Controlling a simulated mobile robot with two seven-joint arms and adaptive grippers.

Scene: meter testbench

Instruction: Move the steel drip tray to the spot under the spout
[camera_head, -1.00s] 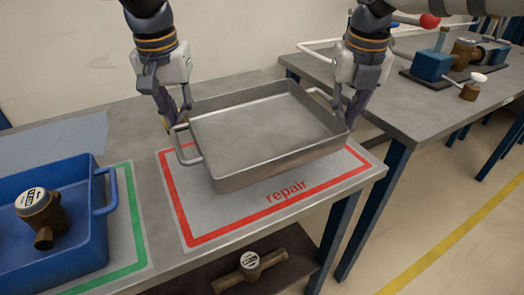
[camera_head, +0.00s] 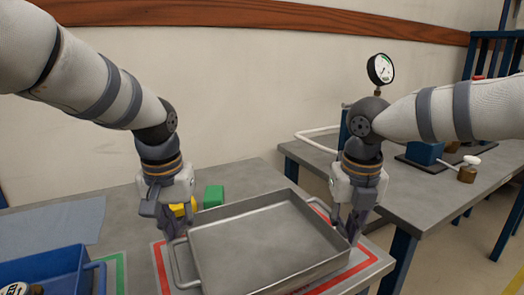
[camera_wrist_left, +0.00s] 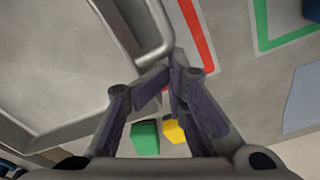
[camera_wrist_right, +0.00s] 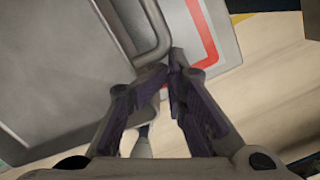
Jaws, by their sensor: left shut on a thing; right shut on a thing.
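The steel drip tray (camera_head: 265,240) is a wide, shallow grey pan with a loop handle at each end. It is over the red-outlined repair mat (camera_head: 362,262), and I cannot tell whether it touches the table. My left gripper (camera_head: 174,236) is shut on the tray's left handle, which also shows in the left wrist view (camera_wrist_left: 152,55). My right gripper (camera_head: 350,236) is shut on the right handle, seen in the right wrist view (camera_wrist_right: 152,50). The tray looks roughly level. The spout is not clearly visible.
A blue bin (camera_head: 62,270) stands at left on a green-outlined mat. A green block (camera_head: 213,196) and a yellow block (camera_head: 183,209) lie behind the tray. A second bench (camera_head: 425,185) at right carries a gauge (camera_head: 380,69), pipes and a blue block.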

